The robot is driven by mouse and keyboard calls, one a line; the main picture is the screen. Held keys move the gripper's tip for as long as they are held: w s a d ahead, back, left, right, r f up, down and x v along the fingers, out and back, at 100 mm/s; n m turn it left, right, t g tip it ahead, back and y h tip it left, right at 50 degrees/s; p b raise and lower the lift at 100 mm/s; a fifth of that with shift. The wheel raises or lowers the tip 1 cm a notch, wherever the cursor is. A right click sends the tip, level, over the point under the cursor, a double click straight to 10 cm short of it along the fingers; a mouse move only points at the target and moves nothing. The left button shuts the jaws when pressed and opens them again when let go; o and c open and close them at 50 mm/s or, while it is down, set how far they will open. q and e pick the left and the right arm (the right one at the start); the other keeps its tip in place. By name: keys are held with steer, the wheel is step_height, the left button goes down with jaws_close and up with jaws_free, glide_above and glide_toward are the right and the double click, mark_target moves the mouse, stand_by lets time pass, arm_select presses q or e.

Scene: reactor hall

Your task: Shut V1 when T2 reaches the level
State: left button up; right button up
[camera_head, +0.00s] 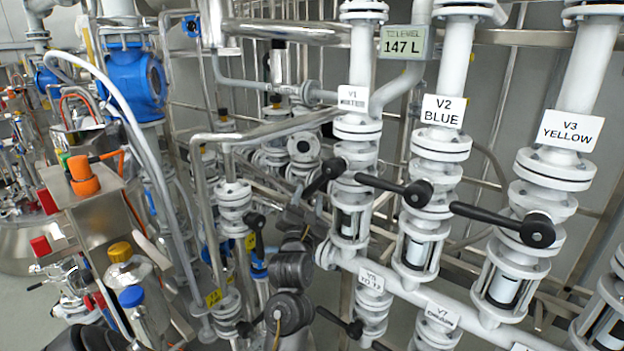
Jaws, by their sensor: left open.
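V1's white label (353,98) hangs on the left white vertical pipe. Its black lever handle (322,178) slants down and to the left from the valve body. The T2 level display (403,43) above reads 147 L. My left gripper (303,214) is just below the free end of V1's handle, with my dark wrist (291,268) beneath it. It is open; its fingers are small and dark here, and I cannot tell whether they touch the handle. My right gripper is not in view.
V2 (443,111) and V3 (566,129) stand to the right, their black levers pointing left across their pipes. More labelled valves, such as V7 (440,315), sit below on a lower pipe. Steel pipes and a blue-bodied fitting (134,80) crowd the left.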

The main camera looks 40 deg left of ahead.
mark_target(312, 184)
arm_select(q)
steer(key=p+x, duration=0.1)
steer(key=x, duration=0.4)
steer(key=shift+w+p, duration=0.2)
steer(key=shift+p, duration=0.2)
jaws_close()
